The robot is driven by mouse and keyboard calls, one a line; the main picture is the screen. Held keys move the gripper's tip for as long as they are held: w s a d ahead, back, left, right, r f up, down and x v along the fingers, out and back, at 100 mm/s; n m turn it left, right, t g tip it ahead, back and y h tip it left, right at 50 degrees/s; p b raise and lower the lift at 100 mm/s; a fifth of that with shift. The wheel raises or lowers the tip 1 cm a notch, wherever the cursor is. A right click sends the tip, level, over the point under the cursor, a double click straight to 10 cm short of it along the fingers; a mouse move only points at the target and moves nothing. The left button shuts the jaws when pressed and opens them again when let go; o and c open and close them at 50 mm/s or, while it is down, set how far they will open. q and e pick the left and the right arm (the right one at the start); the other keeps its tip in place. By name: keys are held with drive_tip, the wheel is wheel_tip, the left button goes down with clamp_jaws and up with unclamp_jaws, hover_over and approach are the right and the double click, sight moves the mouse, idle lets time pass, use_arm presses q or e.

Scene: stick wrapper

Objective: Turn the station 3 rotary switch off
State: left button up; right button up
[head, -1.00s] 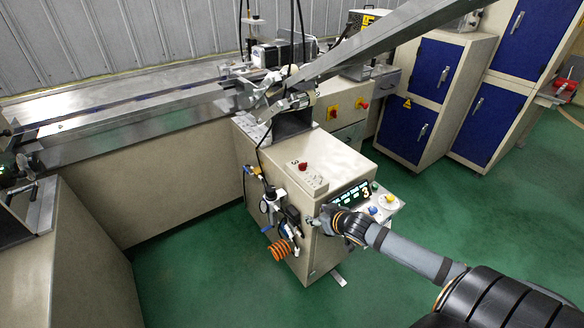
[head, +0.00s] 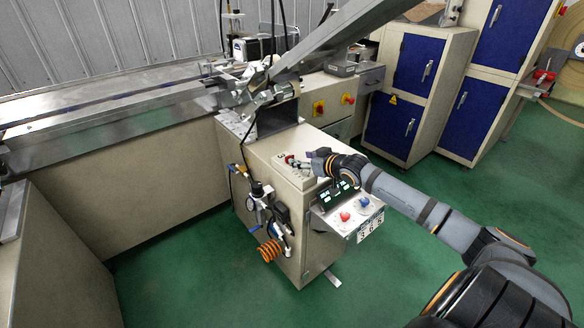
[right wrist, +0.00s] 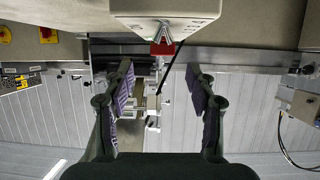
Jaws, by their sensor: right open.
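The station 3 cabinet (head: 280,190) stands in the middle of the head view, with a "3" on its top. A small red rotary switch (head: 290,159) sits on the raised panel there. In the right wrist view the red switch (right wrist: 162,48) shows below a beige box, with a silver lever-like part over it. My right gripper (head: 308,163) is beside the switch, on its right in the head view. In the right wrist view my right gripper (right wrist: 161,78) is open and empty. The switch lies beyond the gap between its fingertips, apparently untouched. My left gripper is out of view.
A front panel (head: 352,212) with red and blue knobs and a lit display lies below my right arm. A slanted metal chute (head: 345,38) hangs above. An orange coiled hose (head: 268,250) is at the cabinet's left. Green floor (head: 400,280) is clear at right.

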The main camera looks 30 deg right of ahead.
sight(291, 157)
drive_tip(key=x, duration=0.6)
drive_tip(key=shift+a+b, duration=0.15)
drive_tip(key=shift+b, duration=0.25)
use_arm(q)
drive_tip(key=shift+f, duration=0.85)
use_arm(e)
drive_tip(key=shift+c, duration=0.2)
